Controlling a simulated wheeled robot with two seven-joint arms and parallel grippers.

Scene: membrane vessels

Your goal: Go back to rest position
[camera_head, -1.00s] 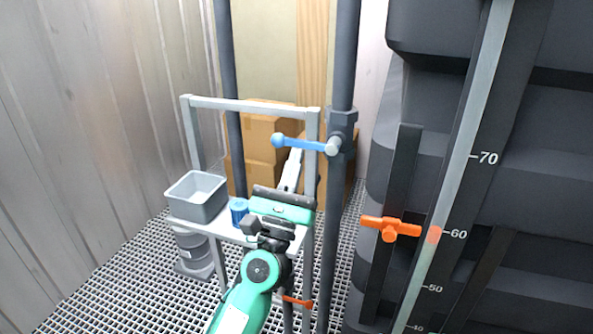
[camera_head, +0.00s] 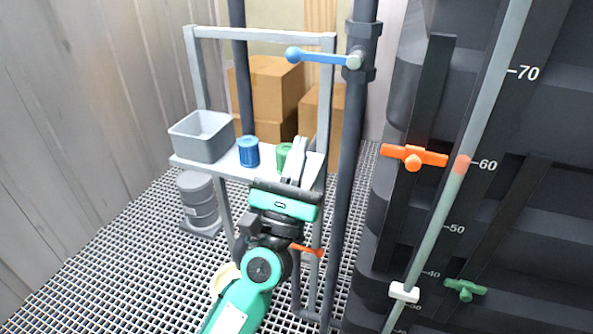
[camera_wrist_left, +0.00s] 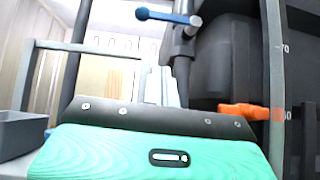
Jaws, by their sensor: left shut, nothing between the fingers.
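My left gripper (camera_head: 296,160) reaches up from the bottom of the head view, in front of the small shelf, with its pale fingers together and nothing between them. The fingers also show pointing up in the left wrist view (camera_wrist_left: 160,86). The blue valve handle (camera_head: 318,56) on the dark pipe is above the fingertips and apart from them; it also shows at the top of the wrist view (camera_wrist_left: 165,16). My right gripper is in neither view.
A shelf (camera_head: 222,169) carries a grey bin (camera_head: 202,136), a blue can (camera_head: 248,151) and a green can (camera_head: 283,156), partly hidden by the gripper. An orange handle (camera_head: 413,156), a lower green handle (camera_head: 465,289) and a marked gauge tube (camera_head: 440,225) are at right. Boxes (camera_head: 275,90) stand behind.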

